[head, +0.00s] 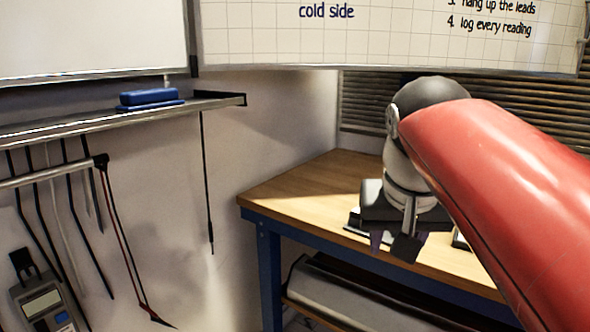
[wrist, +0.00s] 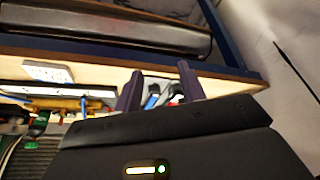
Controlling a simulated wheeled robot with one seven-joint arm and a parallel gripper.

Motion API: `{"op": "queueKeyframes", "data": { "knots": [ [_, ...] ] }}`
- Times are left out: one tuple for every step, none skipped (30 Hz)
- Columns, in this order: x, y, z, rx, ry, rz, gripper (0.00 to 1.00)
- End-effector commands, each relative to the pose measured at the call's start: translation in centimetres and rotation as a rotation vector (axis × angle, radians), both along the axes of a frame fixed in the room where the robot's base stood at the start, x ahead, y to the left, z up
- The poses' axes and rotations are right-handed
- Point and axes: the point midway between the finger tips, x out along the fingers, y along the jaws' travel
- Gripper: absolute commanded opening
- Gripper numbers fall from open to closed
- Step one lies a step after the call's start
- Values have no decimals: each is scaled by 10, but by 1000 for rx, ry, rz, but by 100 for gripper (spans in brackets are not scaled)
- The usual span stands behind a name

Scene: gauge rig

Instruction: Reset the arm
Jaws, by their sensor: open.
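My gripper (head: 396,243) hangs at the end of my red arm in the head view, in front of the wooden bench top. Its dark purple fingers show partly there, below the grey wrist. In the wrist view my gripper (wrist: 163,84) has its two fingers spread apart, with nothing held between them. Blue-handled tools (wrist: 168,94) show behind the gap, and I cannot tell how far off they are. My arm hides the right part of the bench in the head view.
At left are a wall rail with hanging leads (head: 110,210), a meter (head: 45,305) and a ledge with a blue eraser (head: 149,97). The bench's left end is clear.

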Motion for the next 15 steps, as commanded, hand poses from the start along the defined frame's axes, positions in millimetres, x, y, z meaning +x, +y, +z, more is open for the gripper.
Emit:
{"op": "queueKeyframes", "data": {
  "knots": [
    [-6, -1, -8, -1, -3, 6, 40],
    [-9, -1, -14, -1, -4, 12, 40],
    [-13, -1, -22, -2, -8, 20, 40],
    [-17, -2, -28, -2, -11, 25, 40],
    [-20, -3, -35, -2, -14, 31, 40],
    [-26, -4, -44, -2, -19, 38, 40],
    [-31, -4, -53, -2, -22, 45, 40],
    [-36, -5, -62, -1, -25, 53, 40],
    [-43, -6, -75, 1, -32, 63, 40],
    [-49, -7, -86, 2, -36, 71, 40],
    [-55, -8, -98, 5, -42, 81, 40],
    [-63, -9, -114, 9, -48, 91, 40],
    [-69, -9, -125, 11, -55, 101, 40],
    [-75, -10, -135, 14, -60, 108, 40],
    [-81, -10, -148, 17, -65, 117, 40]
  ]
}}
